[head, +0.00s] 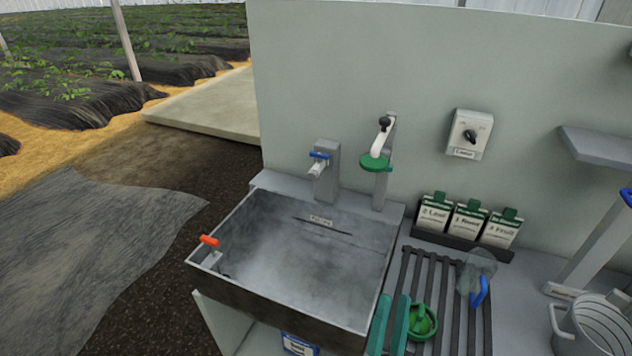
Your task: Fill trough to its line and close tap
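The grey trough (265,332) stands against the pale panel, its inside greyish and blurred. A dark line (335,229) runs along its back wall under a small label (321,219). I cannot tell whether water is in it, and no stream shows. A tap with a blue lever (320,155) and short spout stands at its back edge. A grey post beside it carries a white-armed fitting with a green disc (375,162). An orange-red handle (209,240) sits on the left rim.
Right of the trough is a dark slatted rack (473,318) with a round green part (422,322) and a clear piece with a blue handle (479,291). Three labelled packets (468,220), a dial box (469,135), a shelf (600,143) and a grey bucket (597,325) are beyond.

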